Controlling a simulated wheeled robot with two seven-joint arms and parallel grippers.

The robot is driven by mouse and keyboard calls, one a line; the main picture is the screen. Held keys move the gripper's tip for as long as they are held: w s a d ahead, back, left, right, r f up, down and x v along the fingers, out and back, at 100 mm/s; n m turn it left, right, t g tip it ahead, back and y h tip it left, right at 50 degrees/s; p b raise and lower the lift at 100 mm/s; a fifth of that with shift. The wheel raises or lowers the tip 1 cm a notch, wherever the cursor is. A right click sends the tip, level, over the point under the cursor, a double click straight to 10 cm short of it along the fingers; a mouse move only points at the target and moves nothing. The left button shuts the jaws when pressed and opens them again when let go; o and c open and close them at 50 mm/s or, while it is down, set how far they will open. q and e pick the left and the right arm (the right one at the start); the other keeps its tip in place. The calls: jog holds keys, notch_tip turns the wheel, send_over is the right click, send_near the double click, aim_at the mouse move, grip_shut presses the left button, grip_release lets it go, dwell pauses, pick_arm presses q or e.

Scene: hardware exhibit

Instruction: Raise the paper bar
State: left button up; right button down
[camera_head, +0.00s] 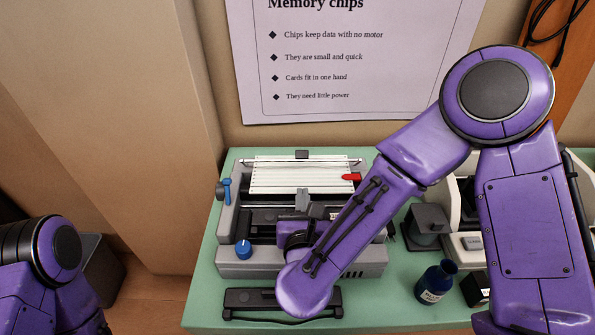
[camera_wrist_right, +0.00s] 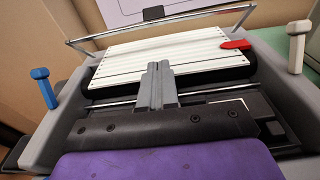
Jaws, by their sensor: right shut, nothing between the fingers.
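A grey printer-like machine (camera_head: 232,255) stands on a green table, with a white slatted sheet (camera_head: 285,177) over its dark roller. A thin metal bar (camera_wrist_right: 118,100) crosses the front of the roller in the right wrist view. Another thin bar (camera_wrist_right: 110,33) spans the back above the sheet on side arms; I cannot tell which is the paper bar. A red tab (camera_wrist_right: 235,44) is at the sheet's right edge. My right gripper (camera_head: 302,197) is shut and empty over the machine's middle. Its fingertips (camera_wrist_right: 158,68) overlap the sheet's front edge and hide part of the front bar.
A blue lever (camera_head: 226,190) stands at the machine's left and a blue knob (camera_head: 243,250) at its front.

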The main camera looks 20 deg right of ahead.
aim_at(301, 160)
jog(key=w, duration=0.1)
jog(key=w+d+r+p, duration=0.1)
jog(key=w, duration=0.1)
jog(key=w+r+p, duration=0.1)
jog(key=w, duration=0.1)
jog(key=shift+d+r, duration=0.15)
jog(key=shift+d, duration=0.05)
jog(key=shift+w, duration=0.15)
jog(key=r+p, duration=0.1)
jog(key=p, duration=0.1)
jog(key=g+p, duration=0.1)
jog(key=shift+w+d+r+g+p, duration=0.1)
jog(key=shift+w+r+g+p, duration=0.2)
jog(key=shift+w+r+p, duration=0.1)
jog(key=shift+d+g+y, duration=0.1)
jog(key=shift+g+y, duration=0.2)
jog(key=shift+f, duration=0.1)
jog(key=shift+w, duration=0.1)
